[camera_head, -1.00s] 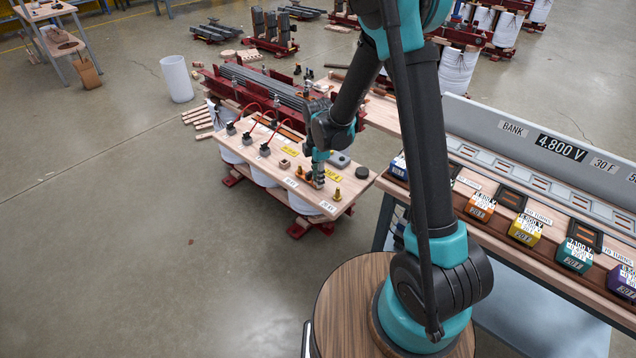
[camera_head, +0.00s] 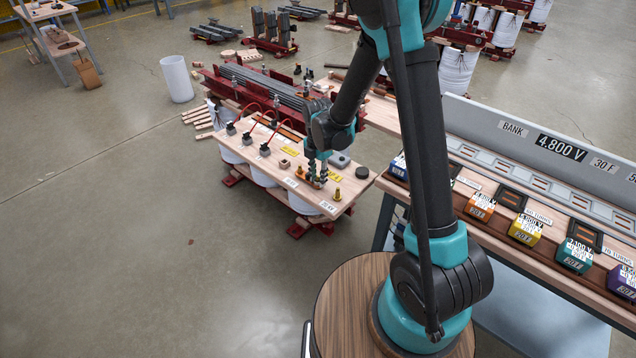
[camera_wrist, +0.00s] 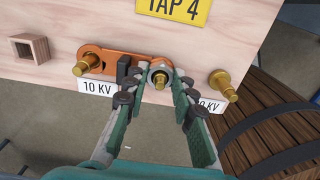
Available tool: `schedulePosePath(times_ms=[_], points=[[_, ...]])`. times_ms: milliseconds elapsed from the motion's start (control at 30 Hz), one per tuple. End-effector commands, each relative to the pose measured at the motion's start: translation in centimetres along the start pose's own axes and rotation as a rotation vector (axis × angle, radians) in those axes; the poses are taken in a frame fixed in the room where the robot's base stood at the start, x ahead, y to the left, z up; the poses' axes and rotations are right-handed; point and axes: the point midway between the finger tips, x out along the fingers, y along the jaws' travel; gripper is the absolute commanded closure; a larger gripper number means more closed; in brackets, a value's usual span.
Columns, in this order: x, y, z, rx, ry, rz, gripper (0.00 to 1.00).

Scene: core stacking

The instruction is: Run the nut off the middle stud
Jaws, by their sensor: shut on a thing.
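In the wrist view my gripper (camera_wrist: 157,78) is shut on the grey nut (camera_wrist: 157,66), with one finger on each side of it. The nut sits around the brass middle stud (camera_wrist: 159,83), whose end shows between the fingers. A copper-coloured link (camera_wrist: 107,59) runs from the left stud (camera_wrist: 86,65) to the middle stud. The right stud (camera_wrist: 222,84) stands apart and bare of the link. In the head view my gripper (camera_head: 316,178) points down at the near right part of the wooden board (camera_head: 262,168); the nut is too small to tell there.
A yellow TAP 4 label (camera_wrist: 174,8) and a 10 KV label (camera_wrist: 97,87) are on the board. A square wooden block (camera_wrist: 30,48) lies to the left.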

Motion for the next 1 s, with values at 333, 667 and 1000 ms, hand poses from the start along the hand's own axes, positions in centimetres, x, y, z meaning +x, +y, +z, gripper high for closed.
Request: schedulePosePath(times_ms=[333, 667, 1000], points=[[0.03, -0.03, -0.01, -0.326, 0.000, 0.000, 1.00], [0.03, -0.04, -0.02, -0.348, 0.000, -0.001, 1.00], [0.03, -0.04, -0.02, -0.690, 0.001, -0.001, 1.00]])
